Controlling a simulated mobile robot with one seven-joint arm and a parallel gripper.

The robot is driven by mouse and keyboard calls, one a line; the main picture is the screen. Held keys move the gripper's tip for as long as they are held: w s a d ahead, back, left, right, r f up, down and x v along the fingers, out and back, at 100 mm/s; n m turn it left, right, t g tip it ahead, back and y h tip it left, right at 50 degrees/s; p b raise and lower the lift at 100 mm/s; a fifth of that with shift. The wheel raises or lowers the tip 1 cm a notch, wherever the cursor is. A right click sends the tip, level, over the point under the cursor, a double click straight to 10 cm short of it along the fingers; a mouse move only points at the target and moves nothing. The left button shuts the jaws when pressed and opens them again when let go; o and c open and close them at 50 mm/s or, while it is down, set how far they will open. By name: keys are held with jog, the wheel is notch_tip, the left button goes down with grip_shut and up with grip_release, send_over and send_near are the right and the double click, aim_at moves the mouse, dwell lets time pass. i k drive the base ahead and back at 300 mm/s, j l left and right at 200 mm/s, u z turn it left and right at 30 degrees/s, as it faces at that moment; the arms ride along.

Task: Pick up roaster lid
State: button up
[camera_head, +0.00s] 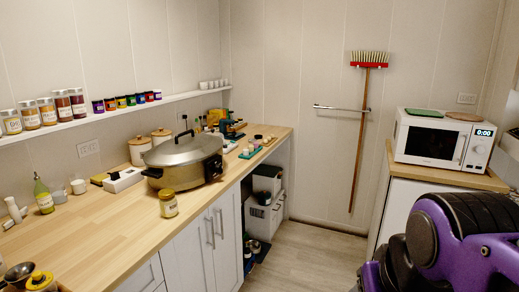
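The roaster lid (170,153) is a dull metal dome with a dark arched handle on top. It sits on the roaster (207,170), a large grey-beige pot with dark side handles and a dial on its front right. The roaster stands on the wooden counter along the left wall. My purple and black arm fills the lower right corner, well to the right of the roaster. My gripper cannot be made out in this view.
A jar (168,204) with a yellow lid stands in front of the roaster. A shelf (95,116) with jars runs above. Open floor (300,262) lies right of the counter; a microwave (440,140) stands at right.

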aim_at(183, 148)
jog(key=i+z, duration=0.3)
jog(key=i, duration=0.85)
jog(key=i+u, duration=0.2)
jog(key=i, duration=0.3)
jog(key=i+l+u, duration=0.1)
jog(key=i+u, duration=0.15)
jog(key=i, duration=0.3)
jog(key=i+u, duration=0.15)
jog(key=u, duration=0.25)
jog(key=i+u, duration=0.15)
jog(key=u, duration=0.25)
jog(key=i+l+u, duration=0.1)
jog(key=u, duration=0.3)
